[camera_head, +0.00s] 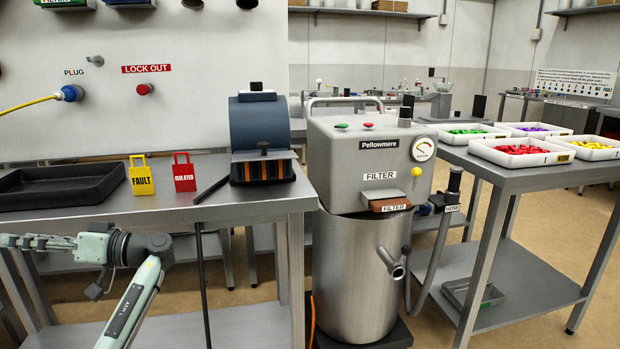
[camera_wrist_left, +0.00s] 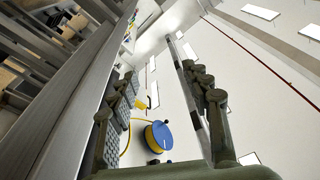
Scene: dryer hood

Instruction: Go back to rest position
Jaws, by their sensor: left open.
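My left gripper (camera_head: 14,241) is at the left edge of the head view, in front of the left bench and below its top. It points left. In the left wrist view its two fingers (camera_wrist_left: 160,82) stand apart with nothing between the pads, so it is open and empty. Its pale green forearm (camera_head: 130,306) comes up from the bottom edge and bends left at a dark joint. My right gripper is in neither view.
The left bench (camera_head: 245,206) holds a black tray (camera_head: 60,187), a yellow FAULT tag (camera_head: 141,176), a red ISOLATED tag (camera_head: 184,173) and a blue hood (camera_head: 258,122). The Pellowmere machine (camera_head: 366,160) stands right of it. A table (camera_head: 508,182) with pellet trays is further right.

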